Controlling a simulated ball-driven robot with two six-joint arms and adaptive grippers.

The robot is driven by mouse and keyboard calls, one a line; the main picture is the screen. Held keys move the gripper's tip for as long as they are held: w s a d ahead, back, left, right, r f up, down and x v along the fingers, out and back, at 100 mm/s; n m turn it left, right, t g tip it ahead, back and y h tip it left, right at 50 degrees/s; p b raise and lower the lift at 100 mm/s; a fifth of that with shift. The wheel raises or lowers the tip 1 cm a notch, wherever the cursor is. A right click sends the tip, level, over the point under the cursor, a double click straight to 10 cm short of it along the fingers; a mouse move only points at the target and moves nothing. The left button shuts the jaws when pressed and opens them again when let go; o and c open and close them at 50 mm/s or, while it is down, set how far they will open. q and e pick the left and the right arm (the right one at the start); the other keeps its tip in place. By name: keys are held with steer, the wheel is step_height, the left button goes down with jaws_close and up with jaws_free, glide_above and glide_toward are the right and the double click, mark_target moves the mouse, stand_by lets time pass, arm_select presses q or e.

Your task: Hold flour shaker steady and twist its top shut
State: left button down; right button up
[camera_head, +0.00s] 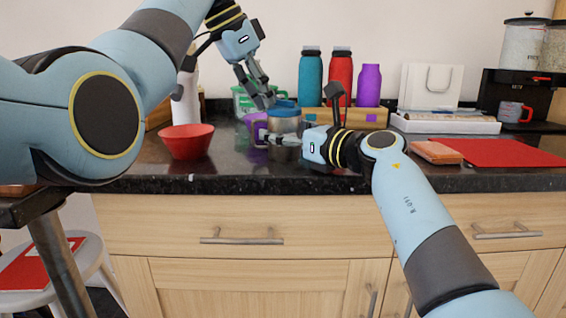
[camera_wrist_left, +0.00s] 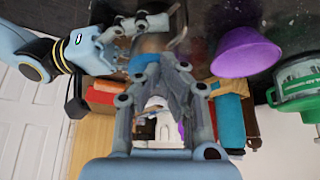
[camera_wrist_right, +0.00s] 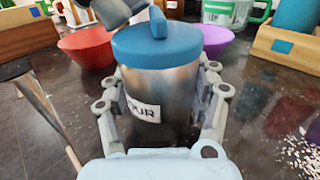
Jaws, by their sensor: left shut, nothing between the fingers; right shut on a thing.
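The flour shaker (camera_head: 284,124) is a metal can with a blue top (camera_head: 285,107), upright on the dark counter. In the right wrist view the shaker (camera_wrist_right: 175,90) carries a partly hidden label, and its blue top (camera_wrist_right: 145,46) has a raised tab. My right gripper (camera_wrist_right: 165,115) is shut around the can's body, one finger on each side. My left gripper (camera_head: 265,99) is shut and empty, slanting down beside the blue top. A grey part of it shows by the tab in the right wrist view (camera_wrist_right: 112,10). I cannot tell whether it touches the top.
A red bowl (camera_head: 187,143) stands left of the shaker and a purple bowl (camera_head: 254,127) close behind it. A green-lidded container (camera_head: 242,100), a wooden crate (camera_head: 370,118) and several bottles stand behind. A red mat (camera_head: 500,153) lies right. White grains (camera_wrist_right: 300,155) are scattered on the counter.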

arm_select(q)
steer(key=shift+s+d, duration=0.35)
steer(key=shift+s, duration=0.2)
stand_by(0.4)
steer(key=shift+s+a, duration=0.1)
steer(key=shift+a, duration=0.05)
steer(key=shift+s+a, duration=0.15)
steer(key=shift+a, duration=0.05)
step_height(320, 180, up, 6)
stand_by(0.6)
step_height(320, 180, down, 6)
steer(key=w+a, duration=0.1)
stand_by(0.8)
